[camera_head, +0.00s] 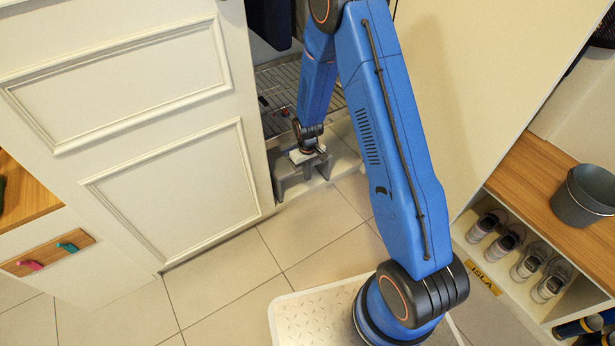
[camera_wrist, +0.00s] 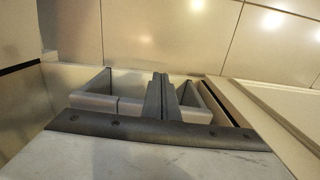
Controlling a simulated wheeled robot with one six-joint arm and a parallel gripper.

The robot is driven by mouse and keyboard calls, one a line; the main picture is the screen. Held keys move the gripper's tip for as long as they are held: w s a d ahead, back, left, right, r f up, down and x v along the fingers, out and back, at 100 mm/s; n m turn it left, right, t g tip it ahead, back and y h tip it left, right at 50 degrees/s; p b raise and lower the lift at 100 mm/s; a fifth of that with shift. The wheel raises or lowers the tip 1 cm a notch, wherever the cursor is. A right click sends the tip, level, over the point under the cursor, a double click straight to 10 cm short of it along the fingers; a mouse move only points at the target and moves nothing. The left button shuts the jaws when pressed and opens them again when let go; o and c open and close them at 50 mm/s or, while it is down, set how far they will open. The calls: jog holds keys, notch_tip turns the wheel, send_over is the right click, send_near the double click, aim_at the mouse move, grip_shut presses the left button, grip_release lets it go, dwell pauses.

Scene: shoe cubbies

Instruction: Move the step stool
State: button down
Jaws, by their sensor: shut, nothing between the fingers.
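A grey, legged piece that looks like the step stool (camera_head: 281,184) stands low at the closet opening, beside the white door's edge. In the wrist view, grey open-frame parts (camera_wrist: 92,101) show on both sides of my fingers; I cannot tell for sure that they are the stool. My gripper (camera_head: 306,172) points down at this grey piece, very close over or in front of it. In the wrist view, the two dark fingers of my gripper (camera_wrist: 163,80) are shut together with nothing between them. Whether they touch the grey piece is unclear.
The white panelled door (camera_head: 165,190) stands left of the opening. A wire rack (camera_head: 277,88) lies inside the closet. At right, a wooden bench (camera_head: 525,180) carries a grey bucket (camera_head: 583,196), with shoes (camera_head: 508,242) below. The tiled floor (camera_head: 225,275) in front is clear.

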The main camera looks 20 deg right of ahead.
notch_tip(320, 180, up, 8)
jog(key=r, duration=0.1)
jog(key=w+a+f+n+t+y, duration=0.1)
jog(key=w+f+t, duration=0.2)
jog(key=f, duration=0.9)
jog(key=shift+a, duration=0.15)
dwell(1.4)
jog(key=shift+r, duration=0.1)
